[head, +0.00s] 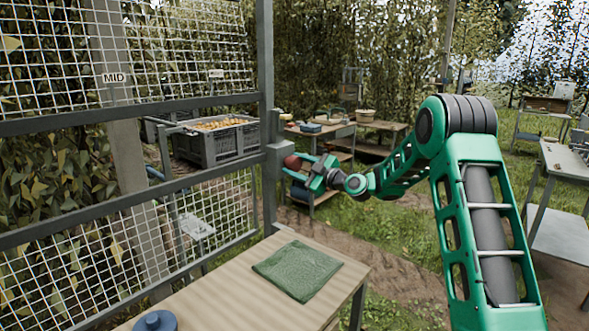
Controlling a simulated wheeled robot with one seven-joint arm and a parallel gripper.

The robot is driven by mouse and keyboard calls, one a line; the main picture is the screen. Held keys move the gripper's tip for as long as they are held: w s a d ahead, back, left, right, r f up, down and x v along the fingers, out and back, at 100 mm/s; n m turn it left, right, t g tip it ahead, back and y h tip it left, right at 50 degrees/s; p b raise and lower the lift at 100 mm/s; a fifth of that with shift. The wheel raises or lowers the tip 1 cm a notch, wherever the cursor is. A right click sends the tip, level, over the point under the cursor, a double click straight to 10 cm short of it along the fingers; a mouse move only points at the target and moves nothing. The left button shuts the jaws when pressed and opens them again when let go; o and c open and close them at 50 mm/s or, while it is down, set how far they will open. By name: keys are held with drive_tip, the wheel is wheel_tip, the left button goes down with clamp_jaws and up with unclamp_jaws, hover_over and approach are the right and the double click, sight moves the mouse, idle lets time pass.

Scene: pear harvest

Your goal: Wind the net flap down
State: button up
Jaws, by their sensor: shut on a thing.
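My gripper (308,174) reaches in from the right to a grey post and is shut on a reddish-brown crank knob (292,162). The knob sits beside a grey winder box (272,165) on the post. The crank arm behind my fingers is mostly hidden. White wire net (190,52) fills the upper frame left of the post, by a "MID" sign (116,78). More net (205,208) fills the frame below the middle rail. I cannot tell which part is the flap.
A wooden table (225,290) with a green cloth (297,270) and a blue round object (156,321) stands below my gripper. Behind are a grey crate (214,145) of yellow-orange fruit and benches (320,131). Grass and a dirt path lie open beyond.

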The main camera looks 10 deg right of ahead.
drive_tip(key=n, duration=0.6)
drive_tip(key=shift+d+n, duration=0.1)
drive_tip(key=shift+n, duration=0.3)
drive_tip(key=n+y, duration=0.1)
drive_tip(key=n, duration=0.4)
drive_tip(key=shift+n, duration=0.3)
drive_tip(key=shift+a, duration=0.2)
drive_tip(key=o, duration=1)
drive_tip(key=shift+d, duration=0.15)
drive_tip(key=shift+s+d, duration=0.2)
drive_tip(key=shift+s, duration=0.1)
drive_tip(key=v, duration=1)
